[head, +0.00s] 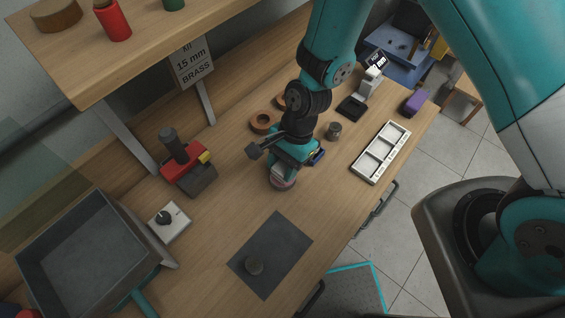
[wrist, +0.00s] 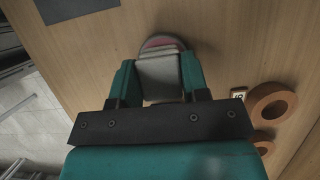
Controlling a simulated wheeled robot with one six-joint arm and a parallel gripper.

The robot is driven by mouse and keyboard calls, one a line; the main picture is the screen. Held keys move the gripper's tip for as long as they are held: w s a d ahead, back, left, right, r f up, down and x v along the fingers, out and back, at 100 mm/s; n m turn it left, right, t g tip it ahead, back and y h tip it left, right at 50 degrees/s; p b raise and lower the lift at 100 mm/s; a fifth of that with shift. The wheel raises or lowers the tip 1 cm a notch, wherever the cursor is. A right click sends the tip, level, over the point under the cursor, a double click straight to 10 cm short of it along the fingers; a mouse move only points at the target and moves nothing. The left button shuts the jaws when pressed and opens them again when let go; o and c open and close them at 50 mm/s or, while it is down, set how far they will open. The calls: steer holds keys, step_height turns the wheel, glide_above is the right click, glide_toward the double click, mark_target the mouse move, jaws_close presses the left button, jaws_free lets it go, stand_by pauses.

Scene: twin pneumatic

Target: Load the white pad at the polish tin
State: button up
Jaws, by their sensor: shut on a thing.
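My gripper (head: 283,172) is shut on the white pad (head: 281,174), a pale block held between its two teal fingers. The pad also shows between the fingers in the wrist view (wrist: 160,77). The polish tin (head: 282,184) is a low round tin on the bench, directly below the pad. In the wrist view the tin's pink inside and rim (wrist: 163,43) show just past the pad's end. The pad covers most of the tin's opening. I cannot tell whether the pad touches the polish.
A dark mat (head: 280,245) bears a small dark knob. A white compartment tray (head: 381,152) lies right; brown rings (head: 262,122) and a small grey cylinder (head: 334,131) stand behind. A red tool (head: 182,165), a white knob box (head: 170,222) and a grey bin (head: 85,265) are left.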

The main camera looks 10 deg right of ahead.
mark_target(283, 166)
steer(key=shift+f+b, duration=0.4)
steer(key=shift+f, duration=0.2)
stand_by(1.7)
steer(key=shift+r, duration=0.1)
steer(key=shift+r+p, duration=3)
steer(key=shift+r, duration=0.45)
